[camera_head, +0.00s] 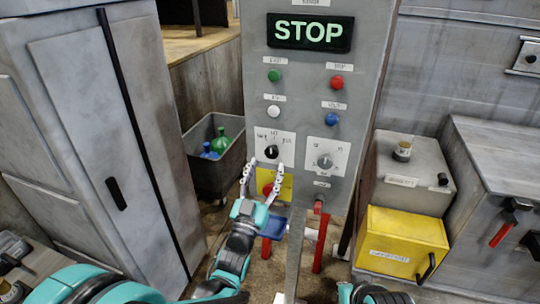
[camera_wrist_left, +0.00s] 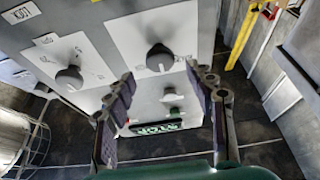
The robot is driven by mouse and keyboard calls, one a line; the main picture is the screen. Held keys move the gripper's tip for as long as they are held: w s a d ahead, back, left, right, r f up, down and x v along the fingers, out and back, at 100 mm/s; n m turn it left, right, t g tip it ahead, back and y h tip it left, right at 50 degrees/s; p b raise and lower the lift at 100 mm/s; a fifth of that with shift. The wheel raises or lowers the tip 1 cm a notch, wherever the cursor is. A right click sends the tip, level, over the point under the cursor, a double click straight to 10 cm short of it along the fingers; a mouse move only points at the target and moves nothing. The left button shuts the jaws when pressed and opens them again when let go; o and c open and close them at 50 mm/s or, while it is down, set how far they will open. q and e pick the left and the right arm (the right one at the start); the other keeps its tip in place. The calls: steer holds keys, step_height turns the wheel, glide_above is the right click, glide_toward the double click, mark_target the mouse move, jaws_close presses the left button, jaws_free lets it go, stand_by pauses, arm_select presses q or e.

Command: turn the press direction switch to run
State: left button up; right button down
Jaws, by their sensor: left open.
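A black rotary knob (camera_head: 271,151) sits on a white label plate at the left of the grey control panel. Its pointer looks roughly upright; the small labels around it are too small to read surely. My left gripper (camera_head: 263,168) is open and empty, its fingers spread just below this knob. In the left wrist view, the picture is turned over and the knob (camera_wrist_left: 160,57) shows beyond the gap between the left gripper's fingertips (camera_wrist_left: 162,78), apparently not gripped. A second, grey knob (camera_head: 325,161) is to the right. Only part of my right arm shows at the bottom edge.
A lit STOP display (camera_head: 310,32) tops the panel, above green (camera_head: 274,75), red (camera_head: 336,82), white (camera_head: 273,112) and blue (camera_head: 332,119) buttons. A red button (camera_head: 268,189) on yellow lies below the knob, partly behind my fingers. A yellow box (camera_head: 402,244) is at right.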

mark_target(271, 154)
arm_select(q)
steer(key=x, duration=0.4)
steer(key=shift+w+d+r, duration=0.1)
steer(key=shift+w+r, duration=0.05)
steer(key=shift+w, duration=0.25)
steer(key=c, duration=1.1)
steer(key=shift+c, duration=0.2)
steer(key=shift+m, duration=0.3)
steer(key=m+h, duration=0.1)
steer(key=m, duration=0.2)
steer(key=m+g+h, duration=0.1)
steer(key=m+h, duration=0.1)
steer(key=shift+m+g, duration=0.3)
steer(key=shift+m, duration=0.1)
steer(key=m+g+h, duration=0.1)
steer(key=m, duration=0.2)
steer(key=m+g+h+p, duration=0.1)
steer(key=m, duration=0.3)
steer(key=shift+g, duration=0.4)
steer(key=shift+m, duration=0.4)
